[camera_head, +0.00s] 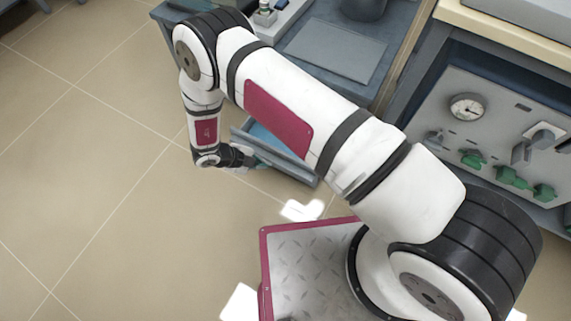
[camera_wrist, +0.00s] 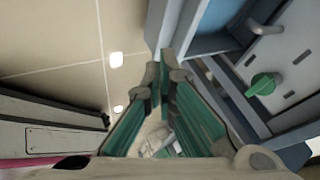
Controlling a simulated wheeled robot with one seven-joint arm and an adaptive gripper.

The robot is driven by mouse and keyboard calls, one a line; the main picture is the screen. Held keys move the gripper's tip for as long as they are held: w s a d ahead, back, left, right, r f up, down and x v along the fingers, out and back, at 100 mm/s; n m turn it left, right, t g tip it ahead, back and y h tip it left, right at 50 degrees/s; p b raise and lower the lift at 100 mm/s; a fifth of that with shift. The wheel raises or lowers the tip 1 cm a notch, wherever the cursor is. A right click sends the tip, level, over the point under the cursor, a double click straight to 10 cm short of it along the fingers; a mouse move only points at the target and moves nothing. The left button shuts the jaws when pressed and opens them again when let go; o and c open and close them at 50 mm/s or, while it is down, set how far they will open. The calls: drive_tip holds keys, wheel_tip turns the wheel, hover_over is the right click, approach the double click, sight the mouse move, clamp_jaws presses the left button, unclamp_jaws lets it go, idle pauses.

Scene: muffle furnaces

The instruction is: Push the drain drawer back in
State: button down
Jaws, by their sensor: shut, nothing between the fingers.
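The drain drawer (camera_head: 290,166) is a grey drawer with a blue inside, pulled out below the bench in the head view. A grey and blue part at the top of the wrist view (camera_wrist: 205,43) looks like this drawer. My gripper (camera_head: 257,162) is at the left part of the drawer's front in the head view. In the wrist view my gripper (camera_wrist: 163,77) shows green-lined fingers with their tips together and nothing between them. I cannot tell whether the fingertips touch the drawer. My arm hides part of the bench behind the drawer.
A grey cabinet panel (camera_head: 490,128) with a gauge (camera_head: 467,107) and green knobs stands at the right. A green knob (camera_wrist: 263,84) also shows in the wrist view. A dark bench top (camera_head: 388,20) lies above the drawer. The tiled floor (camera_head: 90,200) at left is clear.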

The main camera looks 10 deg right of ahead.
drive_tip(key=f, duration=0.1)
drive_tip(key=b, duration=0.5)
hover_over(286, 168)
wheel_tip(286, 168, down, 8)
drive_tip(key=shift+r, duration=0.15)
